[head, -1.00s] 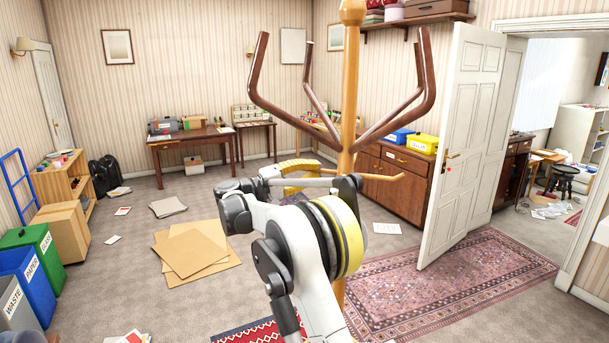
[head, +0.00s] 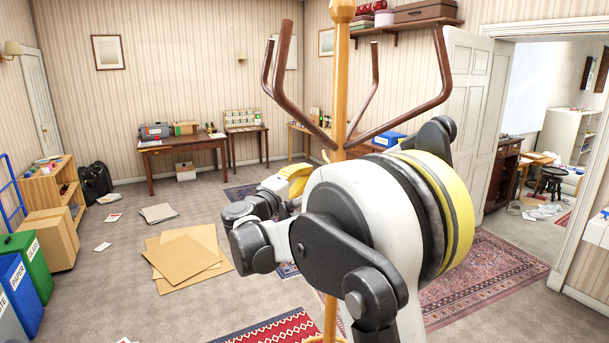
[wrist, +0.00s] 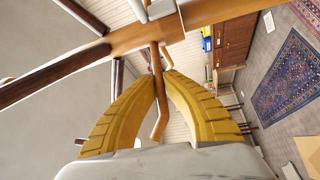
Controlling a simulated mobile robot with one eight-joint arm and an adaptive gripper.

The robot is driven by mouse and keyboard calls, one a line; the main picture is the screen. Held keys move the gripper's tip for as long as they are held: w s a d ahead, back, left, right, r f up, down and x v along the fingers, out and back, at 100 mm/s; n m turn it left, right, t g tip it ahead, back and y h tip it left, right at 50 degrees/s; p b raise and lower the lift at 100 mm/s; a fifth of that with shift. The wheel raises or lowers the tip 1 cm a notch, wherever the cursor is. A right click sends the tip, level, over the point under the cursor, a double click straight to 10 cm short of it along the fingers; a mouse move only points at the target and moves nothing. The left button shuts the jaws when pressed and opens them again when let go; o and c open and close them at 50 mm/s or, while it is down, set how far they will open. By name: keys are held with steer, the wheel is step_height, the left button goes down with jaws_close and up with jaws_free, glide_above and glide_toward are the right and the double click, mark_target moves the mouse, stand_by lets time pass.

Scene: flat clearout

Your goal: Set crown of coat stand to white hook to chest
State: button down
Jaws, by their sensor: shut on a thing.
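The coat stand has a light wood pole (head: 342,85) and a crown of long, dark brown hooks (head: 412,120). I see no white hook plainly. My gripper (wrist: 160,75) has its yellow fingers shut on a short, light wood peg (wrist: 160,122) of the stand. The pole also crosses the top of the wrist view (wrist: 140,38). In the head view my arm hides the fingertips and the lower pole; one yellow finger shows left of the pole. The brown chest (wrist: 236,38) is behind the stand, mostly hidden by my arm in the head view.
A blue box (head: 388,140) stands on the chest. An open white door (head: 470,80) is at right. A red patterned rug (head: 275,328) and a larger rug (head: 500,265) lie on the floor. Flat cardboard (head: 190,255) lies at left, beyond bins (head: 32,262).

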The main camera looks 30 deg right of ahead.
steer(key=c, duration=1.5)
jaws_free()
steer(key=shift+s+d, duration=0.1)
steer(key=shift+d, duration=0.05)
steer(key=v, duration=1.2)
steer(key=shift+c, duration=0.4)
